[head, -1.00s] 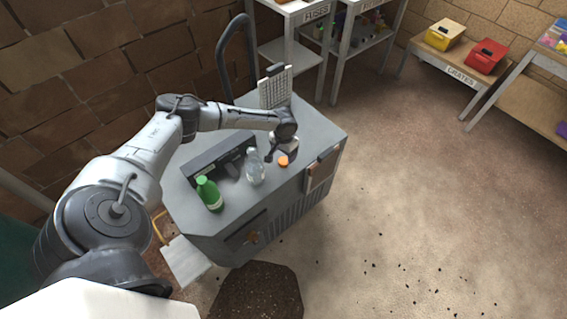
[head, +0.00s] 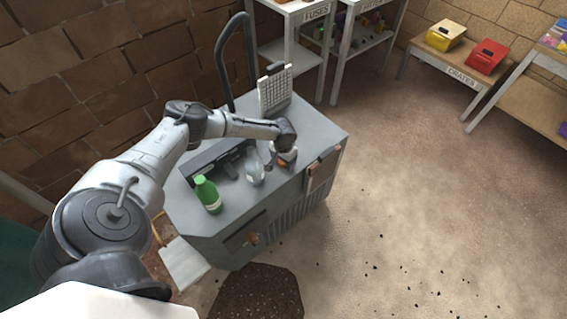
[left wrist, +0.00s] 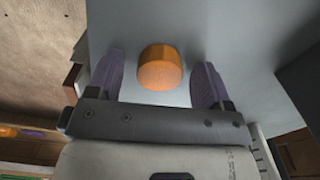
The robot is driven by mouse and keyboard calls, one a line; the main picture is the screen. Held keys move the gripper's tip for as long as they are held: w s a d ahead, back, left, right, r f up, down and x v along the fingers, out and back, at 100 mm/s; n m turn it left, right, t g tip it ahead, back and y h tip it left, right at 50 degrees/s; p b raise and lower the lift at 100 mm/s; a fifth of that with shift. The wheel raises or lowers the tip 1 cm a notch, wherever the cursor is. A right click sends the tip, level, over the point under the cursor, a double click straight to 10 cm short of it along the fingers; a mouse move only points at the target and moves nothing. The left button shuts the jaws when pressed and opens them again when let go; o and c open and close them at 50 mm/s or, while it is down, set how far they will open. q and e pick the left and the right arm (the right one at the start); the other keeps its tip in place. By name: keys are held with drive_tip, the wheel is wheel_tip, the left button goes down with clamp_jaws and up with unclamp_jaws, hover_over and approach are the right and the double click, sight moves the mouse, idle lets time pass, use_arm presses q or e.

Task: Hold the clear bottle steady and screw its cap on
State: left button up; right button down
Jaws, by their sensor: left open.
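The clear bottle (head: 255,170) stands upright on the grey cart top (head: 313,126), with no cap visible on it. The orange cap (left wrist: 160,68) lies on the cart top to the right of the bottle; in the head view it is mostly hidden under my left gripper (head: 283,160). In the left wrist view my left gripper (left wrist: 158,82) is open, with one purple-grey finger on each side of the cap. Gaps show between the cap and both fingers. My right gripper is not in view.
A green bottle (head: 208,194) stands left of the clear bottle. A dark tray-like box (head: 205,160) lies behind the bottles. A white grid panel (head: 275,92) stands at the back of the cart. Shelves and crates are farther off.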

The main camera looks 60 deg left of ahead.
use_arm(q)
drive_tip(key=c, duration=1)
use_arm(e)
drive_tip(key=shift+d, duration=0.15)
use_arm(q)
drive_tip(key=shift+r, duration=0.15)
